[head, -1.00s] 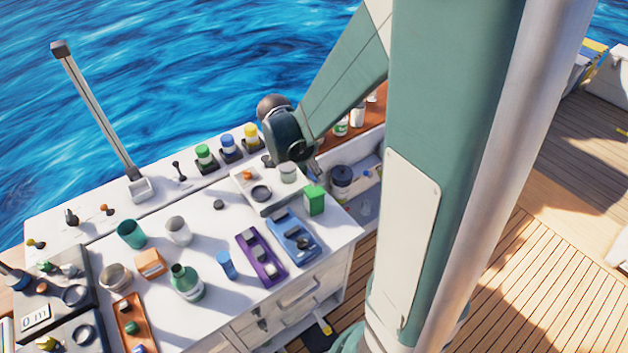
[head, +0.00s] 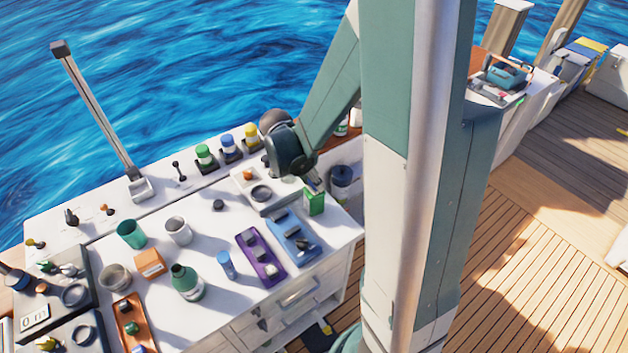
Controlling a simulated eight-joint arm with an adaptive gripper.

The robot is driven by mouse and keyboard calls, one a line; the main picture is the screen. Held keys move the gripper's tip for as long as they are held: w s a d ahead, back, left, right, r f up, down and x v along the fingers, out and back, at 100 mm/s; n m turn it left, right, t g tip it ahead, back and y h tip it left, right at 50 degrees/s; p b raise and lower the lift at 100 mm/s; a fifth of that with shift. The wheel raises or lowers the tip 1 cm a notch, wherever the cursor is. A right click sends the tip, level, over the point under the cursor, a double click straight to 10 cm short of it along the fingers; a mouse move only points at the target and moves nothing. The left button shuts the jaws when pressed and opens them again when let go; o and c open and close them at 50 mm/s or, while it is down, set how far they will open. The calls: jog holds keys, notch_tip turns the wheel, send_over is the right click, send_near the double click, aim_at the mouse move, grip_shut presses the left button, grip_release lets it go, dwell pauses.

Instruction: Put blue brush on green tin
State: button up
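A green box-shaped tin (head: 314,203) stands upright at the right end of the white worktop, beside the blue tray. My gripper (head: 313,183) points down right over its top, so the tin's upper edge is partly covered. A small bluish piece shows at the fingertips, but it is too small to tell whether it is the blue brush or part of the gripper. I cannot tell whether the fingers are open or shut, or whether they touch the tin. I cannot clearly pick out a blue brush elsewhere.
The blue tray (head: 283,225) and purple tray (head: 248,244) lie left of the tin. A white tray (head: 282,203) with a dark ring is behind. A green bottle (head: 185,286), a blue cylinder (head: 226,268) and cups stand further left. The worktop's right edge is close to the tin.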

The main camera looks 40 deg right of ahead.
jog(key=shift+f, duration=0.2)
jog(key=shift+c, duration=0.2)
jog(key=o, duration=0.9)
jog(key=shift+r, duration=0.2)
jog(key=shift+v, duration=6)
jog(key=shift+r, duration=0.15)
